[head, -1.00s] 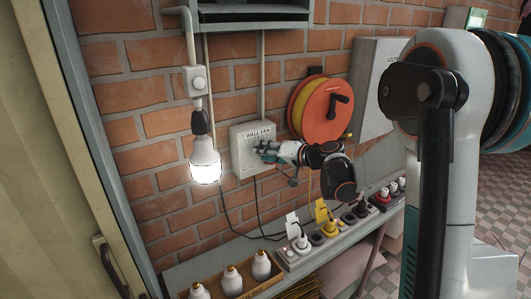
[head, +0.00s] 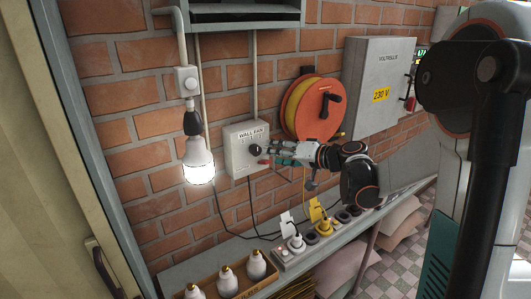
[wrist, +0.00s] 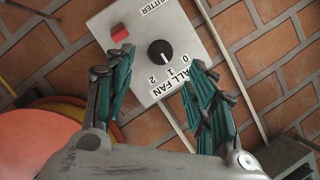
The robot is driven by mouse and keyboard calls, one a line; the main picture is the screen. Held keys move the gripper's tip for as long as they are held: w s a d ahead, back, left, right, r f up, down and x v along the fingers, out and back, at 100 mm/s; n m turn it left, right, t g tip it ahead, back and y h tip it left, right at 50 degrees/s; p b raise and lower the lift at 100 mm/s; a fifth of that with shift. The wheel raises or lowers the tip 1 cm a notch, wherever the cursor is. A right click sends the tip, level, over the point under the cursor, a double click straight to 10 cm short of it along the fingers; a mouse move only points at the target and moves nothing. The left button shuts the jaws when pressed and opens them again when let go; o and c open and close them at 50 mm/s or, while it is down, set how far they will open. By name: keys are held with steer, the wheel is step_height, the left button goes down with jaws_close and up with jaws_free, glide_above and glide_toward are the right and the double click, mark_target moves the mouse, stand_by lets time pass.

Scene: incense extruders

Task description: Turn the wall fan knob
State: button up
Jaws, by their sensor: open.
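The wall fan control box (head: 237,161) is a pale plate on the brick wall, labelled WALL FAN. Its round black knob (head: 255,150) is in plain view. My gripper (head: 269,155) is open, just right of the knob in the head view. In the wrist view the knob (wrist: 160,53) lies beyond and between the teal fingertips of my gripper (wrist: 156,70), with nothing held. I cannot tell contact. A white mark on the knob points toward the printed 0, 1, 2 side; the exact number is unclear. A red switch (wrist: 119,33) sits beside it.
A lit bulb (head: 199,165) hangs left of the box. An orange cable reel (head: 312,108) and a grey 230 V cabinet (head: 378,85) are on the wall to the right. Below, a bench carries a power strip (head: 291,255) with plugs and a box of bulbs (head: 228,283).

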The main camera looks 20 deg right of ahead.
steer(key=shift+v, duration=2.05)
